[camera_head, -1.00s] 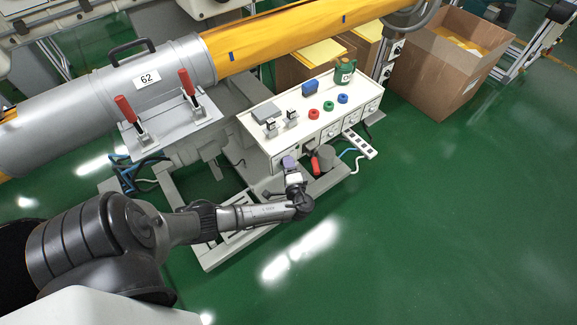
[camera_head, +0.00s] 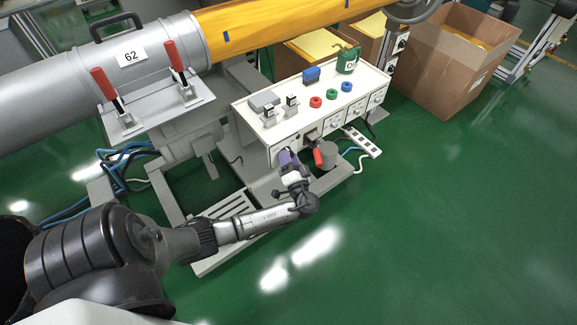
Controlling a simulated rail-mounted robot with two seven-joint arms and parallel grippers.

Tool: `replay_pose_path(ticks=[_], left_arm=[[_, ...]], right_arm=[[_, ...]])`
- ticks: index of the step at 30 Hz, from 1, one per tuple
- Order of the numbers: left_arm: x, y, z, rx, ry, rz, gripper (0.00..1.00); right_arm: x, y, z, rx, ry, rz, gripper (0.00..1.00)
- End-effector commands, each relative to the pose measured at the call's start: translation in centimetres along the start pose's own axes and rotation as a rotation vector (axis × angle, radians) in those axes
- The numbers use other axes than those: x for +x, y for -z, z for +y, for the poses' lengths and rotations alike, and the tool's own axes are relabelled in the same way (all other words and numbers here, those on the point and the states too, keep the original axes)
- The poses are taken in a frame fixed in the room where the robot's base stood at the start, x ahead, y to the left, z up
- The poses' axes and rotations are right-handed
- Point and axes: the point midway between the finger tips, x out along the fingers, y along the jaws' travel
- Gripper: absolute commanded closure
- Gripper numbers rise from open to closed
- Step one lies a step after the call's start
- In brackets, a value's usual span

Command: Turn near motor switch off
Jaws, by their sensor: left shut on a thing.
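The white control box (camera_head: 262,146) stands on a grey frame in the middle, with several switches along its front panel. A far switch (camera_head: 357,113) and a middle one (camera_head: 333,130) show clearly. My left gripper (camera_head: 288,158), with a purple part near its tip, is at the near left end of that panel. It is shut on what appears to be the near motor switch, which is mostly hidden behind the fingers. The switch's angle cannot be seen. My right gripper is not in view.
A red-ended grey cylinder (camera_head: 328,154) sits just right of my left gripper. A power strip (camera_head: 362,142) and cables lie beyond. Red-handled clamps (camera_head: 103,84) and the grey tube (camera_head: 60,95) are at left.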

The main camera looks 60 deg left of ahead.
Motion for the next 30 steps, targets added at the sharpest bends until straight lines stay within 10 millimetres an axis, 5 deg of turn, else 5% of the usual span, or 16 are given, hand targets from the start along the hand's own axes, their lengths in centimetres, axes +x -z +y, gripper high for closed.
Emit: replay_pose_path(ticks=[1,12,30], left_arm=[[-0.3,-0.6,0.8,-0.045,0.017,-0.001,0.8],[-0.2,-0.4,0.9,-0.362,0.15,-0.002,0.8],[0.0,0.1,0.5,-0.672,0.279,-0.002,0.8]], right_arm=[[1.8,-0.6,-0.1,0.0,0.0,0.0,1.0],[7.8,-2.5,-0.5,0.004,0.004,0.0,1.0],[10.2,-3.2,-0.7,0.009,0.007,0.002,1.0]])
